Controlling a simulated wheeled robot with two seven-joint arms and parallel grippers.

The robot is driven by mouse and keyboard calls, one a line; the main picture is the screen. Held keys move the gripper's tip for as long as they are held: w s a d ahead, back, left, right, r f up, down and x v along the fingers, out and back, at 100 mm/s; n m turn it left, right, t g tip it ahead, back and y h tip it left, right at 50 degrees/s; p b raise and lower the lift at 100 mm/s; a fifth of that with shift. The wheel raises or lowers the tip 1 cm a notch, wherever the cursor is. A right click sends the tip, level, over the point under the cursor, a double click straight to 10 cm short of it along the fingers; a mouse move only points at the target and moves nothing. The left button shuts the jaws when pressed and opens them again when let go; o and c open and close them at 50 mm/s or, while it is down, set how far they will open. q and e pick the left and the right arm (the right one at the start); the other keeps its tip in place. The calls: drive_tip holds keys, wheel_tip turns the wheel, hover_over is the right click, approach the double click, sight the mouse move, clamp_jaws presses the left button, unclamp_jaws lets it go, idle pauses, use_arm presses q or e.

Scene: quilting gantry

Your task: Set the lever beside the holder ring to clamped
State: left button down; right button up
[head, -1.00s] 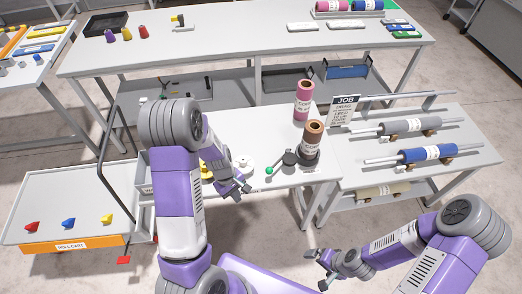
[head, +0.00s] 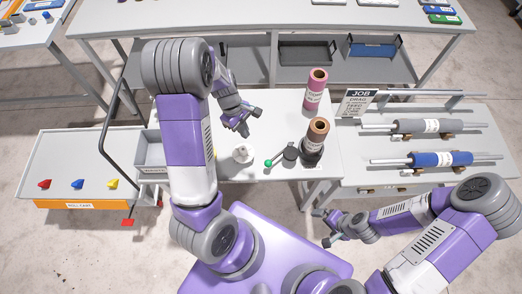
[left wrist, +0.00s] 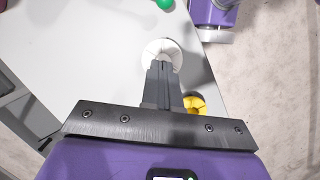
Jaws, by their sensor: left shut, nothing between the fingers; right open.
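The lever (head: 278,157) has a green knob (head: 268,163) on a dark arm. Its arm points left and slightly toward me from a dark round pivot (head: 289,152). The pivot is just left of the dark holder ring (head: 312,154), where a brown-topped spool (head: 318,132) stands upright. The green knob also shows at the top edge of the left wrist view (left wrist: 165,3). My left gripper (head: 246,131) is shut and empty, behind and left of the knob, apart from it. My right gripper (head: 320,226) is open, in front of the table's near edge.
A white round piece (head: 243,153) sits left of the knob. A pink spool (head: 315,90) stands behind the ring beside the JOB sign (head: 359,103). Rolls on bars (head: 440,158) lie to the right. A yellow piece (left wrist: 194,104) shows in the left wrist view.

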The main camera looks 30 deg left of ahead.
use_arm(q)
drive_tip(key=b+x, duration=0.2)
drive_tip(key=x, duration=0.7)
drive_tip(key=shift+d+f, duration=0.1)
drive_tip(key=shift+f, duration=0.3)
drive_tip(key=d, duration=0.3)
drive_tip(key=shift+s+d+f, duration=0.1)
drive_tip(key=shift+s+f, duration=0.05)
drive_tip(key=shift+f, duration=0.25)
drive_tip(key=shift+d+f, duration=0.1)
drive_tip(key=shift+d, duration=0.3)
drive_tip(key=shift+d, duration=0.1)
